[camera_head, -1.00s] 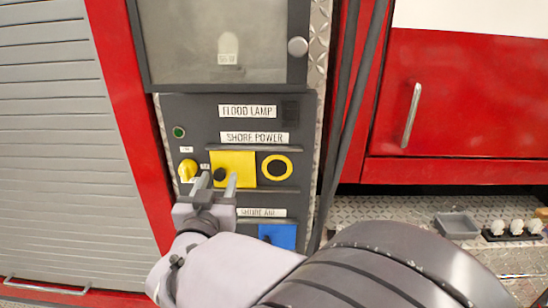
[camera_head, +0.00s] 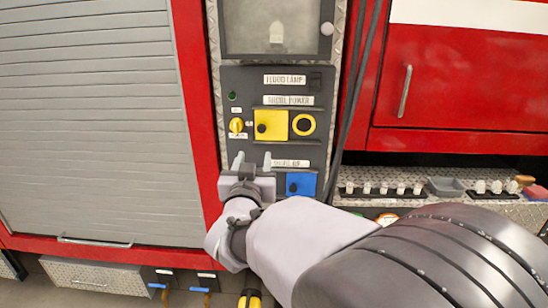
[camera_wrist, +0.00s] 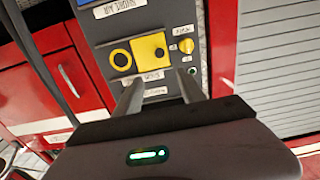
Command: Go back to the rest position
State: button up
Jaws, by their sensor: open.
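My gripper (camera_head: 252,162) is open and empty, in front of the grey control panel (camera_head: 238,82), with its fingers pointing at the panel. In the head view its fingertips show below the yellow cover (camera_head: 271,125) and the yellow knob (camera_head: 236,125). A yellow ring socket (camera_head: 304,125) is right of the cover. A blue cover (camera_head: 301,184) is right of my gripper. In the wrist view the two fingers (camera_wrist: 160,92) stand apart with nothing between them, and the yellow cover (camera_wrist: 150,50) and knob (camera_wrist: 186,46) show beyond them.
A grey roller shutter (camera_head: 95,120) is at the left and a red cabinet (camera_head: 455,90) at the right. Dark hoses (camera_head: 352,100) hang right of the panel. A shelf at the right holds a small grey tray (camera_head: 446,187) and several pale fittings.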

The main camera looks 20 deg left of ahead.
jog(key=s+d+m+g, duration=0.25)
jog(key=s+d, duration=0.25)
jog(key=d, duration=0.5)
jog(key=s+d+m+g, duration=0.1)
jog(key=s+d+g, duration=0.3)
jog(key=d, duration=0.7)
jog(key=s+d+f+m+g, duration=0.1)
jog(key=s+d+f, duration=0.2)
jog(key=s, duration=0.4)
jog(key=s+d+f+m+g+h, duration=0.1)
jog(key=s+d+f+g, duration=0.1)
jog(key=s, duration=0.5)
jog(key=s+d+f+m+g+h, duration=0.1)
jog(key=s+d+f+g, duration=0.1)
jog(key=s+d+f, duration=0.2)
jog(key=s+d, duration=0.2)
jog(key=s, duration=0.1)
jog(key=shift+f+m, duration=0.2)
jog(key=shift+m, duration=0.15)
